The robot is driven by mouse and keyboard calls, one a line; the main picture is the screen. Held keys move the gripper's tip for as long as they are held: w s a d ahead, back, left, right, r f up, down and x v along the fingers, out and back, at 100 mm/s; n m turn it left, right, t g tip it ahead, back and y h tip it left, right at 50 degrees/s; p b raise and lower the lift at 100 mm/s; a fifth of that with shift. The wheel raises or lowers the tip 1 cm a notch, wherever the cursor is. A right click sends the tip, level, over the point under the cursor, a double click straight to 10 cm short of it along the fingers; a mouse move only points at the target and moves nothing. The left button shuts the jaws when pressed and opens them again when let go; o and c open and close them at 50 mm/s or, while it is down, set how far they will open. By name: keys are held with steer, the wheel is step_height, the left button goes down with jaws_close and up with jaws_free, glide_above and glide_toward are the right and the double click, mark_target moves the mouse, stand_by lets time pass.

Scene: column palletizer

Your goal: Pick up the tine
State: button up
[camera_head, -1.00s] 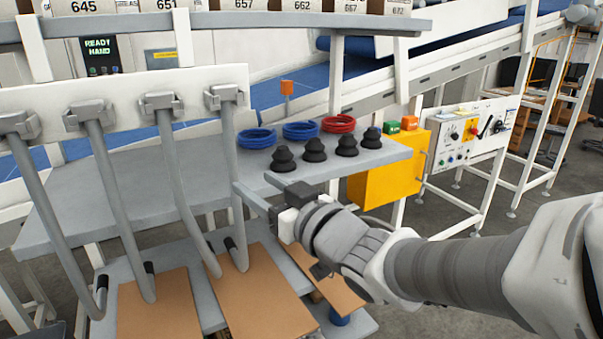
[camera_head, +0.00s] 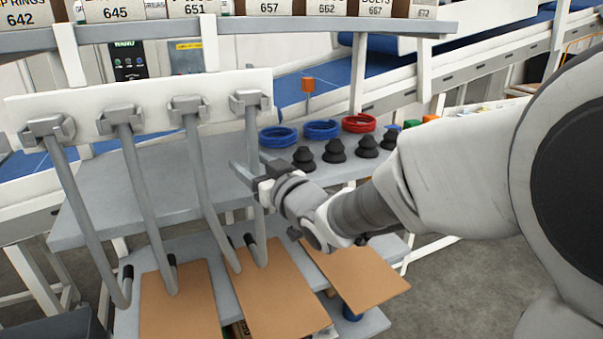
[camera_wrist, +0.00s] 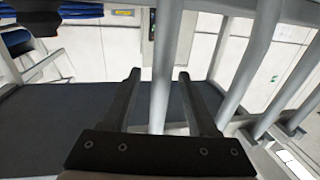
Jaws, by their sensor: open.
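Several grey tines hang from clamps on a white rail (camera_head: 160,100), each a long rod bent up at its lower end with a dark tip. The rightmost tine (camera_head: 252,130) is beside my gripper (camera_head: 240,172), which reaches it from the right. In the wrist view, a tine (camera_wrist: 165,60) runs between the two dark fingers of my gripper (camera_wrist: 158,76). Another tine (camera_wrist: 250,60) stands right of the fingers.
A grey shelf (camera_head: 100,205) lies behind the tines. Black suction cups (camera_head: 335,152), blue rings (camera_head: 322,129) and a red ring (camera_head: 359,123) sit near my gripper. Brown boards (camera_head: 275,300) lie below the tines. A blue conveyor (camera_head: 380,70) runs behind.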

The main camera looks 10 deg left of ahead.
steer(key=shift+x, duration=1.05)
jaws_close()
stand_by(0.5)
steer(key=shift+r, duration=0.1)
